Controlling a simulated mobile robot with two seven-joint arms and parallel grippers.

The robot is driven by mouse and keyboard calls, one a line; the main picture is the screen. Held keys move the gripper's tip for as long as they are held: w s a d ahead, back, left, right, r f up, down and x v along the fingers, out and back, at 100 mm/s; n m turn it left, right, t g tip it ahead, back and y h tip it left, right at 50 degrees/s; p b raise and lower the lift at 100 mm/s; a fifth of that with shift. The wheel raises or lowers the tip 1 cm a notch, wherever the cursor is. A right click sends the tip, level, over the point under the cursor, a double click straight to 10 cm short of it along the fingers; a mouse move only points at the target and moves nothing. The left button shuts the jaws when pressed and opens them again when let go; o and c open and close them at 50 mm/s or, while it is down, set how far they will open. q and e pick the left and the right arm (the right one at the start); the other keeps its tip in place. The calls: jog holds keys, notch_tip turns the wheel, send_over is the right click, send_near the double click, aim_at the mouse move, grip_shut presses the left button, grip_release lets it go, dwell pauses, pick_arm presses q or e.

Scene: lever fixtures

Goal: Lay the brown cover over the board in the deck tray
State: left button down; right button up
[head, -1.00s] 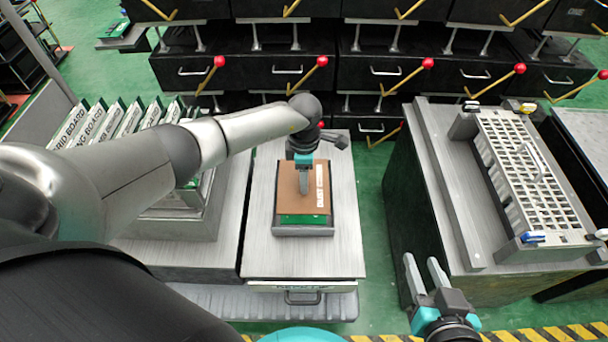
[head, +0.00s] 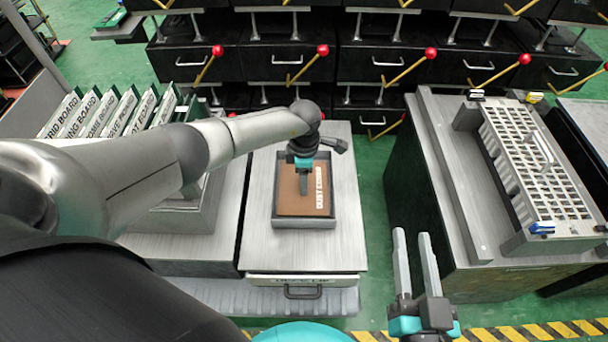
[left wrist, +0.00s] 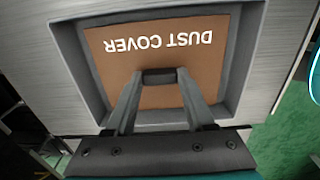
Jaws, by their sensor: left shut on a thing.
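The brown cover (head: 292,203), lettered "DUST COVER" in white, lies within the grey walls of the deck tray (head: 334,222) on the middle cabinet. It also shows in the left wrist view (left wrist: 120,70), flat and roughly square with the tray walls. No green of the board shows; the cover hides it. My left gripper (head: 303,190) points down over the cover. In the left wrist view its fingers (left wrist: 160,78) close on a small dark grip on the cover. My right gripper (head: 414,236) is open and empty, between the middle and right cabinets.
A row of labelled boards (head: 112,110) stands in a rack at the left. A white slotted rack (head: 540,165) sits on the right cabinet (head: 445,170). Black drawers with red-knobbed levers (head: 323,50) fill the back. The cabinet top around the tray is clear.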

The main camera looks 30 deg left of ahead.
pick_arm(q)
jog(key=shift+c, duration=0.9)
grip_release()
